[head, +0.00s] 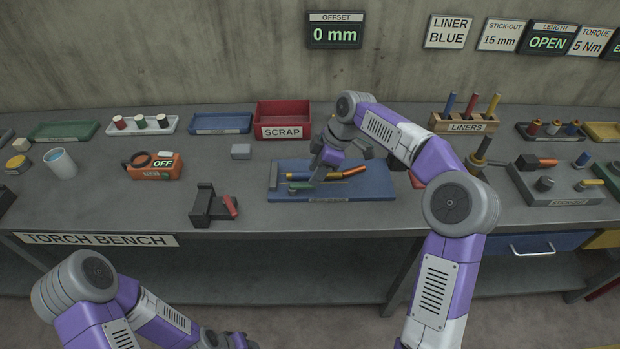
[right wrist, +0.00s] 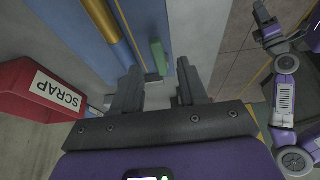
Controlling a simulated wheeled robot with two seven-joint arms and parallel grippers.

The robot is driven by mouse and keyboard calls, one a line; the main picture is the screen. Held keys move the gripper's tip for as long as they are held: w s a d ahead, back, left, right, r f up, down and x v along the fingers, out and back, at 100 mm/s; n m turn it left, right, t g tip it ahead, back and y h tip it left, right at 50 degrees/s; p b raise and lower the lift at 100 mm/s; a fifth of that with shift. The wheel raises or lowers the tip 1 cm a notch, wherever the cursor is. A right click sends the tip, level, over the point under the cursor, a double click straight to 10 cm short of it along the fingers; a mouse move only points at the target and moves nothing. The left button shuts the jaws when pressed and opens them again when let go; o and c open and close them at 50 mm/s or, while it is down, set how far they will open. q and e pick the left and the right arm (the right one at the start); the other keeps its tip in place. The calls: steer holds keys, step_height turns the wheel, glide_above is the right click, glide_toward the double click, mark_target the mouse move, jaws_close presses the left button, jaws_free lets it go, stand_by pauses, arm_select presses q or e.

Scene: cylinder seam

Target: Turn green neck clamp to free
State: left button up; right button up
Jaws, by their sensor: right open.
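The green neck clamp (head: 300,188) is a small green piece at the left part of the blue board (head: 372,192), by the near end of the torch neck. In the right wrist view the green clamp (right wrist: 158,57) shows as a short bar ahead of and between the fingertips. My right gripper (head: 313,181) is over the board's left part. In the right wrist view its fingers (right wrist: 156,80) are spread, with nothing between the pads; contact with the clamp cannot be told. A yellow and orange tube (head: 345,174) lies on the board. My left gripper (head: 222,341) shows only partly at the bottom edge.
The red SCRAP bin (head: 283,115) stands behind the board. A black stand with a red lever (head: 212,207) is left of the board, and a small grey block (head: 241,151) lies behind it. An orange OFF box (head: 153,168) sits further left. Bare bench lies between these.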

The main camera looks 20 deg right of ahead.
mark_target(302, 188)
steer(key=shift+b+x, duration=0.4)
steer(key=shift+x, duration=1.6)
steer(key=shift+w, duration=0.1)
jaws_close()
